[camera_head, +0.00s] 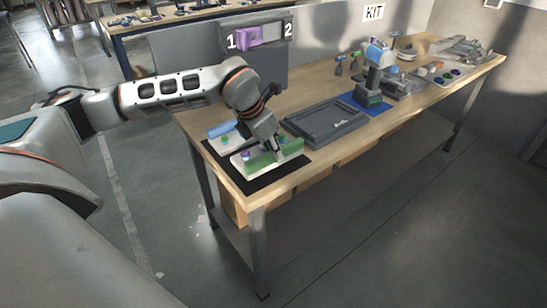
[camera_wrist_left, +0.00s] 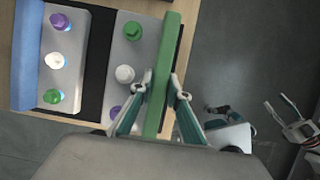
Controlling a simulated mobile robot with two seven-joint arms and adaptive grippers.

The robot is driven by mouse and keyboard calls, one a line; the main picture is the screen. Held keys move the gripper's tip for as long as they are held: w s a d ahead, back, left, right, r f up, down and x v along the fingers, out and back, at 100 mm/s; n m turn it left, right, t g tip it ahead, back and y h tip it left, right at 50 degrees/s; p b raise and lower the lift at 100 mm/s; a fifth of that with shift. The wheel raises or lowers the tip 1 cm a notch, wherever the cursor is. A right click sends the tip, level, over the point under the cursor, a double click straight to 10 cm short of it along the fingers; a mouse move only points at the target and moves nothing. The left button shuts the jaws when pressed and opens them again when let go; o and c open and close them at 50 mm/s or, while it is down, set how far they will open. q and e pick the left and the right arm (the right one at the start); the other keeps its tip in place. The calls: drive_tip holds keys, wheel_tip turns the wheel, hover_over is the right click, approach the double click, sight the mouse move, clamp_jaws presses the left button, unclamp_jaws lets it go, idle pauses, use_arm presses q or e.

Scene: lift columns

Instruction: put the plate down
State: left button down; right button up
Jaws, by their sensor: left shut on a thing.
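The plate (camera_wrist_left: 132,50) is light grey with a green strip along one long edge and green, white and purple knobs on top. In the head view the plate (camera_head: 290,150) lies level at or just over the black mat (camera_head: 275,178) at the table's near end; I cannot tell whether it touches. My left gripper (camera_wrist_left: 160,90) is shut on the green strip, one finger on each side. In the head view my left gripper (camera_head: 273,143) comes down from above and hides part of the plate.
A similar plate with a blue strip (camera_wrist_left: 27,55) lies beside it on the mat. A dark grey tray (camera_head: 325,122) sits to the right, then a blue mat (camera_head: 362,103) with a device. A grey panel with a purple part (camera_head: 232,38) stands behind. The table's front edge is close.

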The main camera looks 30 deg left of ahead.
use_arm(q)
drive_tip(key=shift+f, duration=1.15)
drive_tip(key=shift+f, duration=0.1)
drive_tip(key=c, duration=1.9)
unclamp_jaws()
